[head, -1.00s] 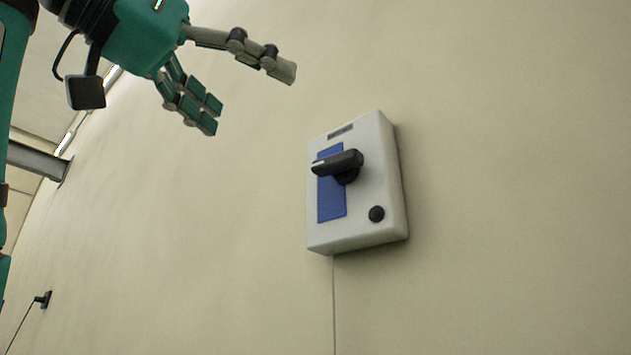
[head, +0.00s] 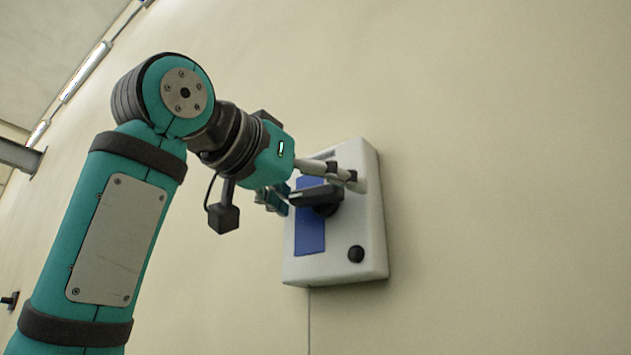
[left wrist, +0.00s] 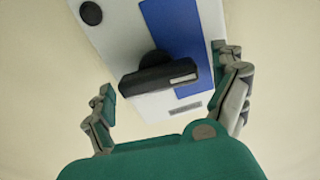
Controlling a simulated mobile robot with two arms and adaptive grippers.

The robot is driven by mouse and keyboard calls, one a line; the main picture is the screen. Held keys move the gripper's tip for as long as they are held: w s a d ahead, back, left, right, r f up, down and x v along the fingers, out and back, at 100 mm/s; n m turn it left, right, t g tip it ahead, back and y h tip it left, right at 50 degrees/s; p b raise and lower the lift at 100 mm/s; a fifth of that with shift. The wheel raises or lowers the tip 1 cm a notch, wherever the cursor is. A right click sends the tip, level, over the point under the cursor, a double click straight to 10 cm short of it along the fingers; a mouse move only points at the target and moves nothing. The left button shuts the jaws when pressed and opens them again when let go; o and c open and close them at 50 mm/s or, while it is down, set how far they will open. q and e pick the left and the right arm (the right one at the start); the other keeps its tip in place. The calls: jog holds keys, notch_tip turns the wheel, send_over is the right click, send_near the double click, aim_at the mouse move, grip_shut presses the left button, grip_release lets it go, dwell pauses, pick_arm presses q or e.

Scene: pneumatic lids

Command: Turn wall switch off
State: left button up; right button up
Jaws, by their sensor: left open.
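The wall switch is a white box (head: 340,250) with a blue panel (head: 310,232), mounted on the wall right of centre in the head view. Its black rotary handle (head: 318,198) points left across the blue panel. The box (left wrist: 112,45) and the handle (left wrist: 158,78) also show in the left wrist view. My left gripper (head: 308,192) is open at the handle, with one finger above it at the upper part of the box. In the left wrist view the handle lies between the spread fingers of the left gripper (left wrist: 172,95); I cannot tell whether they touch it. My right gripper is not in view.
A round black button (head: 356,254) sits at the lower right of the box. A thin cable (head: 309,320) runs down the wall below it. The wall (head: 500,180) to the right is bare.

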pick_arm(q)
jog(key=c, duration=1.2)
jog(key=shift+o, duration=0.2)
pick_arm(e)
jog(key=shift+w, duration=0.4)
pick_arm(q)
jog(key=shift+n, duration=0.6)
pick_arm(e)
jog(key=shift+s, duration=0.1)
pick_arm(q)
jog(key=o, duration=1.2)
jog(key=shift+c, duration=0.2)
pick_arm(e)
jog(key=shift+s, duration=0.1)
